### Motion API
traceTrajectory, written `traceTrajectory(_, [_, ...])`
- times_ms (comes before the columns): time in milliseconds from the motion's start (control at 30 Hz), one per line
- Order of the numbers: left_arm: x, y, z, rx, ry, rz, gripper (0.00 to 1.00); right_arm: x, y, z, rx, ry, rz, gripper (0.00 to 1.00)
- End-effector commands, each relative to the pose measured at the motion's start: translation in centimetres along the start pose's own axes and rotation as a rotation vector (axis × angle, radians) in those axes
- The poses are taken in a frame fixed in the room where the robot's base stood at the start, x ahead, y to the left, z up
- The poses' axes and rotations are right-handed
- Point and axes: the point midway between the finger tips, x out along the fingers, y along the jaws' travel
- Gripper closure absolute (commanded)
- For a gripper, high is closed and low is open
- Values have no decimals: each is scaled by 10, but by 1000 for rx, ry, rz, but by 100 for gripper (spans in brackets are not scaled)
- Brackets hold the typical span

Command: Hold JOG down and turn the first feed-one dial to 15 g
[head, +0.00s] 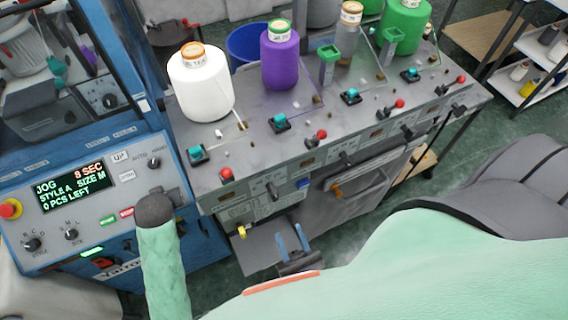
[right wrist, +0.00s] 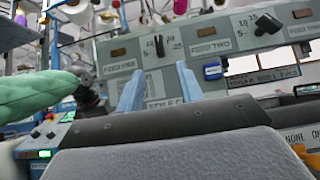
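The feed-one dial (head: 272,190) is a small dark knob at the near end of the grey machine's front. In the right wrist view the dial (right wrist: 160,46) stands beside the FEED ONE label, below a scale that includes 15. My right gripper (head: 291,243) has two blue fingers apart with nothing between them. It is below and in front of the dial, not touching it. My left arm's dark end (head: 155,211) is over the blue control panel's right side; its fingers and the JOG button are hidden. The display (head: 73,187) reads JOG, 8 SEC, STYLE A, SIZE M, 0 PCS LEFT.
White (head: 201,84) and purple (head: 280,58) yarn cones stand on the grey machine. Red-knobbed levers (head: 317,136) line its front edge. The feed-two dial (head: 347,158) is farther right. A red stop button (head: 10,208) is on the panel's left.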

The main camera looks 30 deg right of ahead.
Motion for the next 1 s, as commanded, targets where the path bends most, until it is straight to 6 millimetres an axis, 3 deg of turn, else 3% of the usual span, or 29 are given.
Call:
traceTrajectory(267, [1, 0, 1, 0, -1, 0, 100, -13, 0, 0, 0, 0, 0, 63])
traceTrajectory(700, [1, 0, 0, 0, -1, 0, 100, -93, 0, 0, 0, 1, 0, 63])
traceTrajectory(1000, [1, 0, 1, 0, -1, 0, 100, -119, 0, 0, -1, 0, 0, 63])
